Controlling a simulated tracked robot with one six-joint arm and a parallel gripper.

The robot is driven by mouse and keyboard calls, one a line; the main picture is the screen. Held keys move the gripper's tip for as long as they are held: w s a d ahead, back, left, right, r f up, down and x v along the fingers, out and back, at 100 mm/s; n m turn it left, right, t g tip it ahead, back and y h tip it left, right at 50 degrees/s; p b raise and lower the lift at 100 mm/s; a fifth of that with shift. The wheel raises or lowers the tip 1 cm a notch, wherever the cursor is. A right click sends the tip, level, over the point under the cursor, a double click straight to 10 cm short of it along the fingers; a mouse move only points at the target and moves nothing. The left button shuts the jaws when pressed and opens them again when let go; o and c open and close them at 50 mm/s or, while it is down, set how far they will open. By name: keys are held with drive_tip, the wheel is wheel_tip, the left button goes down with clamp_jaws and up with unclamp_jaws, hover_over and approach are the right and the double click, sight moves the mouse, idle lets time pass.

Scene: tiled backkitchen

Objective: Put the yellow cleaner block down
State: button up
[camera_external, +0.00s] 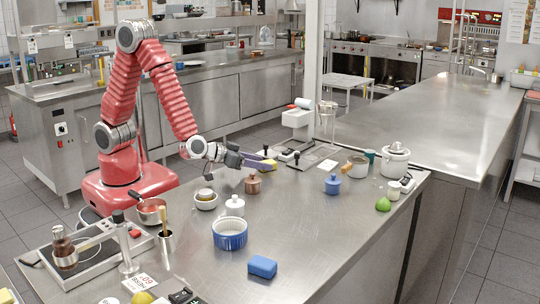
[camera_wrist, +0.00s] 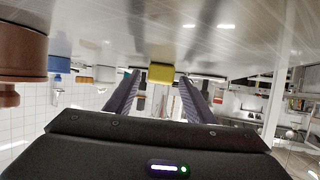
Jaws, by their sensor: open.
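The yellow cleaner block (camera_external: 268,163) shows at the tips of my gripper (camera_external: 262,160) in the outside view, partly hidden by a purple finger. In the wrist view, where the counter appears at the top, the yellow block (camera_wrist: 161,73) sits against the steel surface, between or just beyond the fingertips. My gripper (camera_wrist: 159,78) is open, with its two purple fingers spread and a gap on each side of the block. The block appears to rest on the counter; its exact contact is hard to see.
A brown pot (camera_external: 253,184) stands close beside my gripper and looms at left in the wrist view (camera_wrist: 22,50). A blue pot (camera_external: 332,185), a white scale (camera_external: 298,122) and a blue block (camera_external: 262,266) are on the counter (camera_external: 330,235). Its front right is clear.

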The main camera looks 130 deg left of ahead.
drive_tip(key=v, duration=1.2)
drive_tip(key=shift+s, duration=0.1)
idle(0.5)
drive_tip(key=shift+w+d, duration=0.15)
drive_tip(key=shift+w, duration=0.05)
drive_tip(key=w+d+r+m+t+h, duration=0.3)
drive_tip(key=w+d+r+h, duration=0.15)
drive_tip(key=d, duration=0.35)
drive_tip(key=w+d+r+m+t+h, duration=0.3)
drive_tip(key=w+d+r+t+h, duration=0.15)
drive_tip(key=d, duration=0.25)
drive_tip(key=s+d+r+m+g+h, duration=0.25)
drive_tip(key=s+d+m+h, duration=0.3)
drive_tip(key=s+d, duration=0.4)
drive_tip(key=s+a+f+m+g+y, duration=0.1)
drive_tip(key=s+a+g, duration=0.3)
drive_tip(key=s, duration=0.9)
drive_tip(key=shift+s+a+m+y, duration=0.25)
drive_tip(key=shift+a+m+y, duration=0.25)
drive_tip(key=shift+a, duration=0.3)
